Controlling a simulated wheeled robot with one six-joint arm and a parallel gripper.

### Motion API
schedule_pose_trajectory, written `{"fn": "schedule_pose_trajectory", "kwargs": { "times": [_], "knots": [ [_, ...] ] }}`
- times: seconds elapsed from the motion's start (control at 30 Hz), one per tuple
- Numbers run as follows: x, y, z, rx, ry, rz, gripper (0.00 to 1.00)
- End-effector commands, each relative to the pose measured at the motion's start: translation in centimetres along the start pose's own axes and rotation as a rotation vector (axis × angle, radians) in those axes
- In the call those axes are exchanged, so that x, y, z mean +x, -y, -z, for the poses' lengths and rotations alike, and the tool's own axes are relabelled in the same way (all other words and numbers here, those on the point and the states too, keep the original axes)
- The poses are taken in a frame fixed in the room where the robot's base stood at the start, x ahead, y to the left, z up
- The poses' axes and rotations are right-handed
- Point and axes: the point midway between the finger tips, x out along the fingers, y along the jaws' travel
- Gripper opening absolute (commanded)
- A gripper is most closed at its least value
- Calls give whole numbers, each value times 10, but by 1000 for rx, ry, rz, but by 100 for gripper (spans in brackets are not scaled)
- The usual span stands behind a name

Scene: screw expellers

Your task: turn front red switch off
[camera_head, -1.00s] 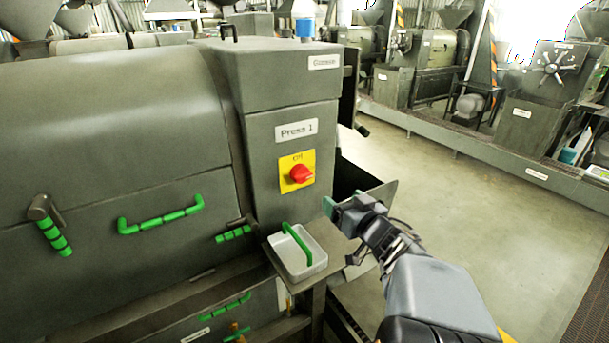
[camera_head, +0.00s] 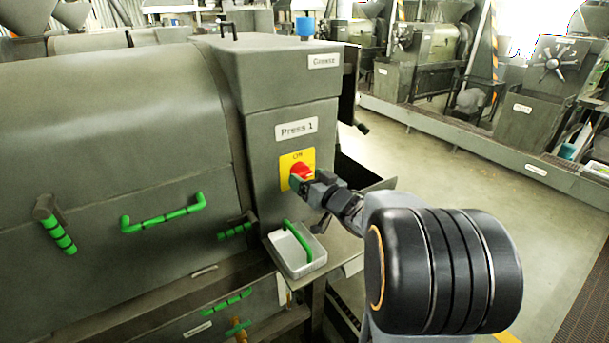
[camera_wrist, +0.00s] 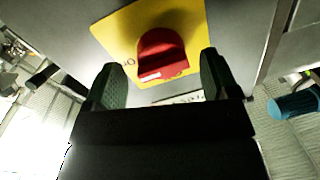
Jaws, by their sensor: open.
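The red switch (camera_head: 300,171) is a rotary knob on a yellow plate (camera_head: 309,156), on the front of the grey cabinet labelled "Press 1". The plate's lettering appears to read "ON" in the head view. In the wrist view the red knob (camera_wrist: 161,56) stands out from the yellow plate (camera_wrist: 118,28). My gripper (camera_head: 308,186) is right at the switch in the head view and hides its lower right part. In the wrist view my gripper (camera_wrist: 160,80) is open, with one green-padded finger on each side of the knob. I cannot tell whether the fingers touch it.
Green handles (camera_head: 163,219) project from the press body at left. A blue-topped container (camera_head: 305,28) stands on the cabinet. Open floor lies to the right.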

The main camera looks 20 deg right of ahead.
Motion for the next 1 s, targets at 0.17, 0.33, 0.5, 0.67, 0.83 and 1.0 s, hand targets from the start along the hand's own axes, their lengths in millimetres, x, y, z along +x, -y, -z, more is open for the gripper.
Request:
{"fn": "schedule_pose_trajectory", "kwargs": {
  "times": [0.17, 0.33, 0.5, 0.67, 0.83, 1.0],
  "knots": [
    [14, 0, 0, 1, 0, 1, 81],
    [18, 0, 0, 0, 0, 1, 81],
    [18, 0, 0, -1, 0, 1, 81],
    [18, 0, 0, 0, 0, 0, 71],
    [18, 0, 0, 0, 0, 0, 55],
    [18, 0, 0, 0, 0, 0, 38]
  ]
}}
